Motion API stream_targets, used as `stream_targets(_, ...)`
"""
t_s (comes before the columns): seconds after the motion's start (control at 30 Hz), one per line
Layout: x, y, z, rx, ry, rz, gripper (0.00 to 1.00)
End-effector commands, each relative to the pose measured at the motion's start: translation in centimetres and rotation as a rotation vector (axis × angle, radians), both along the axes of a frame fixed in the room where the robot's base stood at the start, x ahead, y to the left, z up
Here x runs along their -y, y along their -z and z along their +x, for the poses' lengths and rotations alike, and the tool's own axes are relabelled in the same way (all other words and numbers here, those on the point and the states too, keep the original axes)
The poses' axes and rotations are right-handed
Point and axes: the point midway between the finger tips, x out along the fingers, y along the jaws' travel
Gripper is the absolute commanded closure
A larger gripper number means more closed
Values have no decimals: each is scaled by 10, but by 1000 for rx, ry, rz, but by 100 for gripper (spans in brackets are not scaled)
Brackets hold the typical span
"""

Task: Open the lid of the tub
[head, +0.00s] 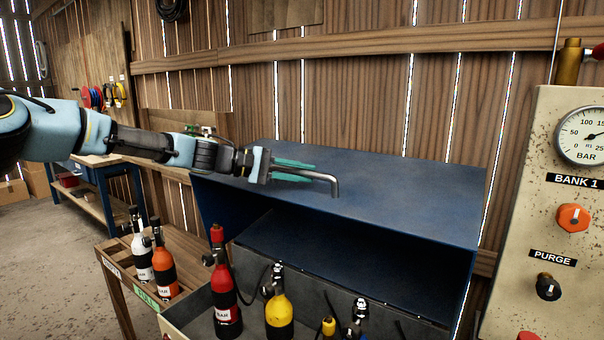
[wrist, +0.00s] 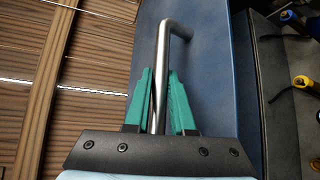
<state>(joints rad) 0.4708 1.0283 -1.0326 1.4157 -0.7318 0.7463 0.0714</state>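The tub (head: 345,283) is a dark grey box below my arm. Its blue lid (head: 400,185) stands raised at the front, with a dark gap beneath it; the lid also fills the middle of the wrist view (wrist: 215,85). A bent metal handle (head: 325,177) reaches down to the lid's top. My gripper (head: 292,171) is above the lid's left part, its green fingers closed around the handle bar. In the wrist view, the bar (wrist: 160,75) runs between both fingers, its bend beyond the tips. The part of the bar at the palm is hidden.
White and orange bottles (head: 164,270) stand in a wooden rack at left. A gauge panel (head: 540,220) stands at right. A plank wall (head: 350,100) is behind.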

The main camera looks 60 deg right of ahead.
Motion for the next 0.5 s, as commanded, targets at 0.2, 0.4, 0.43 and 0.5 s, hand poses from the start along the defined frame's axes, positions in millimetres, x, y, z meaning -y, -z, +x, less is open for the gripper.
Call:
stream_targets(0.2, 0, 1, 0, 0, -1, 0, 55)
stream_targets(0.4, 0, 1, 0, 0, 0, 0, 48)
stream_targets(0.43, 0, 1, 0, 0, 0, 0, 48)
stream_targets(0.5, 0, 1, 0, 0, 0, 0, 48)
